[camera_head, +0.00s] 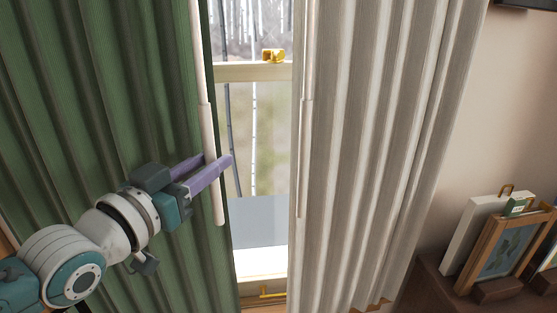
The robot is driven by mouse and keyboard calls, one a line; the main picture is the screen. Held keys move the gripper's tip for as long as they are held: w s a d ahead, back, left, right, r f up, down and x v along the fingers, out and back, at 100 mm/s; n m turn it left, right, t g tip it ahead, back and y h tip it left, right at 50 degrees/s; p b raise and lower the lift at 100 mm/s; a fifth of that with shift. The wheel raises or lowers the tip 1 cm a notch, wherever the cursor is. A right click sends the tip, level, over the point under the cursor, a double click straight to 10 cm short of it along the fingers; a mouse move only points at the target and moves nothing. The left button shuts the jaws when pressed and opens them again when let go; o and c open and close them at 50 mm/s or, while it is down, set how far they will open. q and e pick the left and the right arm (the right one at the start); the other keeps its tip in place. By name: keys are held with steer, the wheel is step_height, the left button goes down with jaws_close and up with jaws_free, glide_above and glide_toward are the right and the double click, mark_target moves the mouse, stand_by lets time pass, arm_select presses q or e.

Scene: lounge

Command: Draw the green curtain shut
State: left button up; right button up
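The green curtain (90,110) hangs in folds across the left of the view. A pale wand (219,208) hangs along its right edge. My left gripper (218,162) is at this edge, with its two purple fingers pointing right and upward. The fingers are apart, and the wand passes at or between them; I cannot tell whether they touch it. A strip of window (260,140) shows between the green curtain and a cream curtain. My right gripper is not in view.
The cream curtain (375,130) hangs right of the window gap, with its own pale wand (304,160) at its left edge. A brown cabinet (430,290) at lower right bears picture frames (505,245). A brass latch (273,56) sits on the window rail.

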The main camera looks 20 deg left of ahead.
arm_select(q)
steer(key=s, duration=0.8)
steer(key=shift+s+a+b, duration=0.15)
steer(key=shift+s+b, duration=0.05)
steer(key=shift+b, duration=0.1)
steer(key=s+d+f+g, duration=0.4)
steer(key=d+f+g, duration=0.2)
steer(key=f+g, duration=0.1)
steer(key=s+d+f+m+g, duration=0.1)
steer(key=s+d+m+g, duration=0.15)
steer(key=s+g, duration=0.8)
steer(key=s+r+t+p, duration=0.3)
steer(key=r+p, duration=2.8)
steer(key=shift+s+n, duration=0.15)
steer(key=shift+n, duration=0.3)
steer(key=shift+f, duration=0.1)
